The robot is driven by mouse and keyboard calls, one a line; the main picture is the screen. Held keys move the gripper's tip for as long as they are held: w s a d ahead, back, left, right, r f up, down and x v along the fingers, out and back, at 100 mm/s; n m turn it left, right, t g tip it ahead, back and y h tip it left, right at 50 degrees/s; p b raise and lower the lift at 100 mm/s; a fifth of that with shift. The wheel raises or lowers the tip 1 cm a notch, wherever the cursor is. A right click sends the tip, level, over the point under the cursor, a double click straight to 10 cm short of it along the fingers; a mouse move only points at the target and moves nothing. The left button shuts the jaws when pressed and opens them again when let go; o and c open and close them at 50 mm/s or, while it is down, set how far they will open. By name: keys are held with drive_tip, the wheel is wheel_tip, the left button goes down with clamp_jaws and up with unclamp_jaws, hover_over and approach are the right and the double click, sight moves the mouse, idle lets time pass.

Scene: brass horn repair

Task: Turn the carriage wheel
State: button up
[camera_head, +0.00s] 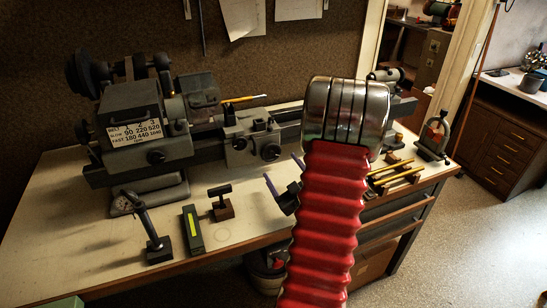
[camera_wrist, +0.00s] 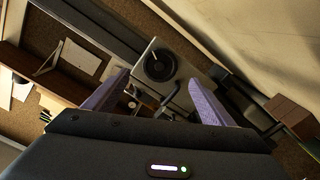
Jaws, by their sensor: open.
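The grey lathe carriage (camera_head: 252,136) sits on the lathe bed in the head view. Its round dark carriage wheel (camera_head: 271,152) is on the front right of it, with a smaller knob (camera_head: 239,143) to the left. My gripper (camera_head: 281,167) is open and empty, to the right of the wheel and nearer the camera; my red arm partly hides it. In the wrist view my two purple fingers (camera_wrist: 158,77) stand wide apart. A black round wheel (camera_wrist: 160,65) on a grey plate appears between and beyond their tips, apart from them. I take it for the carriage wheel.
Brass rods (camera_head: 393,173) lie at the right end. A pencil (camera_head: 244,98) lies above the bed.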

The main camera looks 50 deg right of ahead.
sight(271, 153)
drive_tip(key=x, duration=0.8)
drive_tip(key=shift+s, duration=0.1)
drive_tip(key=shift+c, duration=0.2)
drive_tip(key=c, duration=1)
drive_tip(key=shift+m, duration=0.4)
